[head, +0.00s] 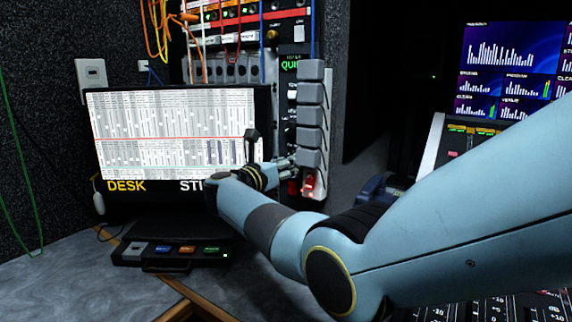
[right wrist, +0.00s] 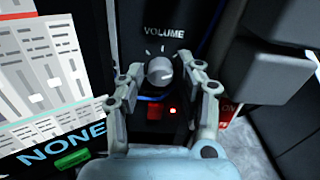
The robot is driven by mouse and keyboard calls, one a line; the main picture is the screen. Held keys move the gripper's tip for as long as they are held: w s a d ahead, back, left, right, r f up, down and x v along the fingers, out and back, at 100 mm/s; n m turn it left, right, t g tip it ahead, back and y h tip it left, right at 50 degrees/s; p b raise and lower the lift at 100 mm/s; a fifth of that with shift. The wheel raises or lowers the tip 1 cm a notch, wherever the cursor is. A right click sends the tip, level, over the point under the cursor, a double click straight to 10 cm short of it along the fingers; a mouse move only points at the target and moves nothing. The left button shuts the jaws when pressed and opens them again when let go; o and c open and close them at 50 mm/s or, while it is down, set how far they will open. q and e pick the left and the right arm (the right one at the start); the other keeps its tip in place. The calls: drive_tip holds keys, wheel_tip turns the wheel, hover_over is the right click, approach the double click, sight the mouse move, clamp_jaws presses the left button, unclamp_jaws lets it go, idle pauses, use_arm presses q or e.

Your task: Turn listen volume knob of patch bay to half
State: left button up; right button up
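The listen volume knob (right wrist: 160,72) is a small light grey round knob under the word VOLUME on a black panel in the right wrist view. Short white tick marks surround it; its setting is hard to read. My right gripper (right wrist: 162,74) has one finger on each side of the knob, with small gaps seeming to show. In the head view my right gripper (head: 284,165) reaches the lower panel of the patch bay (head: 292,92), and the knob is hidden there. My left gripper is not in view.
A monitor (head: 170,130) stands left of my right arm. Grey blocks (head: 311,115) hang in a column just right of the gripper. A red light (right wrist: 172,110) glows below the knob. A black button box (head: 170,252) lies on the desk. Coloured cables (head: 160,30) hang above.

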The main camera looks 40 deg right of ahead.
drive_tip(key=shift+c, duration=0.3)
clamp_jaws()
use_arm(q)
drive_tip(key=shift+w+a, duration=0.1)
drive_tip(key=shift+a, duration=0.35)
use_arm(e)
drive_tip(key=shift+n, duration=0.3)
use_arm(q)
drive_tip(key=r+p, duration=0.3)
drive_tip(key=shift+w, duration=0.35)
use_arm(e)
drive_tip(key=n, duration=2.1)
drive_tip(key=shift+f, duration=0.2)
drive_tip(key=shift+n, duration=0.4)
